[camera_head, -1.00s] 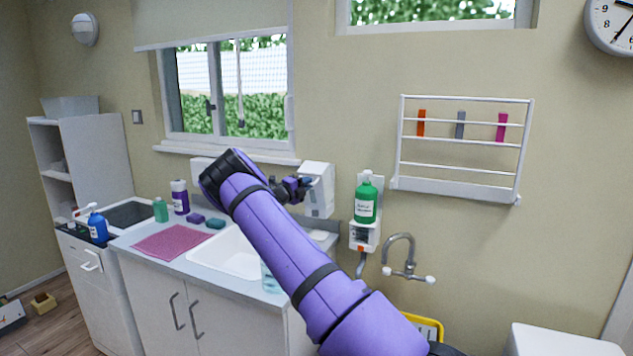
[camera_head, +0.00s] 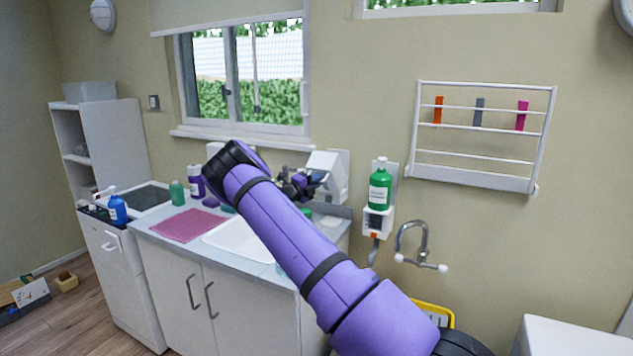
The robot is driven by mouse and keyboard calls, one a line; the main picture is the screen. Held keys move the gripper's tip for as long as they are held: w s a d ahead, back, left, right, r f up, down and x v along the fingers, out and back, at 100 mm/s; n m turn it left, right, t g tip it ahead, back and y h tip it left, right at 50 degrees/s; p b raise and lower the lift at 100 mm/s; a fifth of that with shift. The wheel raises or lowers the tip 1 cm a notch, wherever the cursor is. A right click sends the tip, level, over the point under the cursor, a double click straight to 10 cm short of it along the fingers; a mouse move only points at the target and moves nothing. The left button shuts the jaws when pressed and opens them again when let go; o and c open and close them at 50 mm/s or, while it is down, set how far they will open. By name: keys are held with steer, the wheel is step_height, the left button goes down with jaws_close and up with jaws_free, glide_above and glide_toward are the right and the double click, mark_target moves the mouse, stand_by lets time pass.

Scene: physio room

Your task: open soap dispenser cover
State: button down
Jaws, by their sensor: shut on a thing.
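The white soap dispenser (camera_head: 340,178) hangs on the wall above the right end of the counter. Its white cover (camera_head: 325,163) is tilted out from the wall-mounted back part, with a gap showing beneath it. My gripper (camera_head: 313,184) is at the cover's lower front, on its left side, and is shut on it. The fingertips are small and dark against the cover, so the exact contact is hard to see. My purple arm hides part of the counter.
A green bottle in a wall holder (camera_head: 380,189) hangs just right of the dispenser. A tap (camera_head: 418,249) is lower right. The sink (camera_head: 238,238), a pink cloth (camera_head: 185,225) and several bottles occupy the counter. A window (camera_head: 240,85) is behind, left.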

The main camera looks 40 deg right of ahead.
steer(key=c, duration=1.2)
jaws_free()
steer(key=shift+d, duration=0.1)
steer(key=a, duration=0.3)
steer(key=a+f, duration=0.1)
steer(key=a, duration=0.3)
steer(key=a+f, duration=0.1)
steer(key=a, duration=0.2)
steer(key=shift+a, duration=0.35)
steer(key=shift+r, duration=0.1)
